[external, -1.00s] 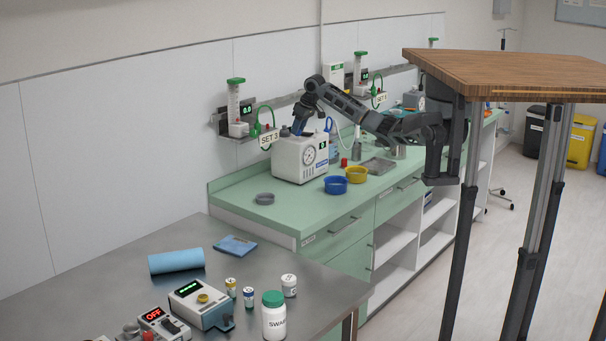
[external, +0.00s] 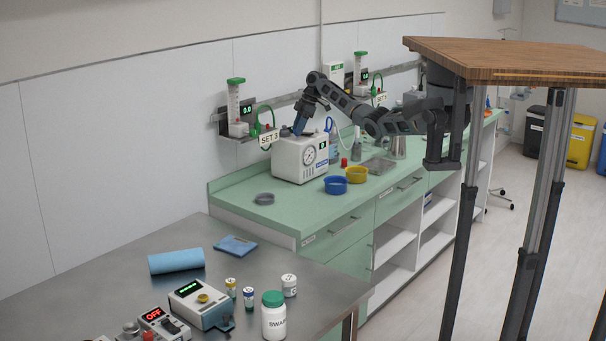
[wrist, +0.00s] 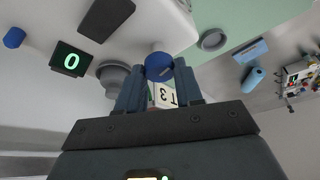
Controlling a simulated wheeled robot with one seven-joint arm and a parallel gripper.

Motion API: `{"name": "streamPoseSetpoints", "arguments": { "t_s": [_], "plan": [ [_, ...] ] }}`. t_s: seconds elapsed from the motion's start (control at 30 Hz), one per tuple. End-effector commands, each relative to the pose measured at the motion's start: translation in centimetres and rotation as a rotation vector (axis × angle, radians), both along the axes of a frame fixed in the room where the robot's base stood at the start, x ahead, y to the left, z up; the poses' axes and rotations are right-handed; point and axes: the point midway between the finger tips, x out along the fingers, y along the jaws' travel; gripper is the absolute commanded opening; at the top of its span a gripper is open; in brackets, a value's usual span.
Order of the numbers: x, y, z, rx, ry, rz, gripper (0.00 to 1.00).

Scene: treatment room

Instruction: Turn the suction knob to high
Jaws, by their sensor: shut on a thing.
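The white suction unit (external: 289,160) with a round gauge (external: 308,155) stands on the green counter, near its left end. My gripper (external: 297,131) reaches down onto the back left of the unit's top. In the wrist view, the blue fingers of my gripper (wrist: 158,80) are shut on a round blue knob (wrist: 158,65), one finger on each side. A black display (wrist: 70,60) on the unit reads a green 0. The knob is hidden behind my gripper in the external view. Any markings around the knob cannot be made out.
A grey round fitting (wrist: 114,77) sits close beside the fingers on the unit. A SET 3 sign (external: 269,138) and wall rail are just behind.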

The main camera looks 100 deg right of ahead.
Motion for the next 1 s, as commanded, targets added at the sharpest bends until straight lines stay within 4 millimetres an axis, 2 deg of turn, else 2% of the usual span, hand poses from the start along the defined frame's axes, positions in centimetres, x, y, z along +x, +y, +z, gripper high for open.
{"name": "streamPoseSetpoints", "arguments": {
  "t_s": [0.4, 0.7, 1.0],
  "plan": [
    [0.19, -0.13, -0.07, 0.001, 0.001, 0.337, 0.05],
    [0.20, -0.18, -0.04, 0.000, 0.000, 0.451, 0.05],
    [0.18, -0.21, -0.02, -0.001, 0.000, 0.487, 0.05]
  ]
}}
